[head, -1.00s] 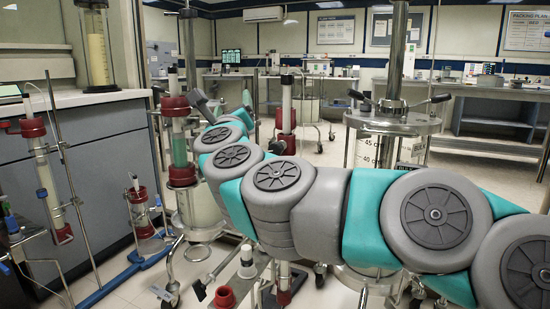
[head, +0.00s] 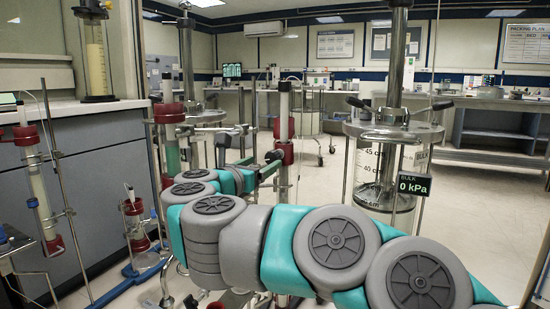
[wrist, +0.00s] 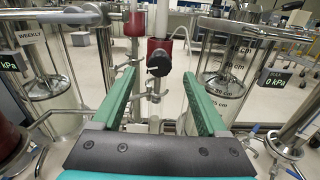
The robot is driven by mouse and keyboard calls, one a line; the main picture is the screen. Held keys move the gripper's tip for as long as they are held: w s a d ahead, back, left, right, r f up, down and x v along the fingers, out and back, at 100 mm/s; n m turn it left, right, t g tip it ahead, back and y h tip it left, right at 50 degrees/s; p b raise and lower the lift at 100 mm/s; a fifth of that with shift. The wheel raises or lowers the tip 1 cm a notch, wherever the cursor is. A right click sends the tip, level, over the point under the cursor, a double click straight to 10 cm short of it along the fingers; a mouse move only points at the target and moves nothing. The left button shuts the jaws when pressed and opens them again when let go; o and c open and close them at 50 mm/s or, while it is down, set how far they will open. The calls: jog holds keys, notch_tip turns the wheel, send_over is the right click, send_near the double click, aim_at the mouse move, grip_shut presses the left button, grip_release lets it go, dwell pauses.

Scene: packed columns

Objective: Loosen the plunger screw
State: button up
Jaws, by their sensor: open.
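A black knob (wrist: 159,62), which looks like the plunger screw, sticks out from the front of a red fitting (wrist: 168,50) on a slim upright column in the wrist view. My gripper (wrist: 160,76) is open, with its two green fingers pointing at the knob. The knob appears between the fingertips or just beyond them, and I cannot tell how far. Nothing is held. In the head view my gripper (head: 264,166) is beside the slim column with the red fitting (head: 284,127). The knob is small and hard to make out there.
A large glass column labelled BULK (head: 385,165) stands right of my arm, with a 0 kPa display (head: 414,186). The wrist view shows a WEEKLY column (wrist: 50,75) at left and a FLEX display (wrist: 277,78) at right. Smaller red-ended columns (head: 38,185) stand at left. Open floor lies behind.

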aim_at(271, 158)
jog(key=x, duration=0.7)
jog(key=shift+w, duration=0.15)
grip_shut()
dwell(0.4)
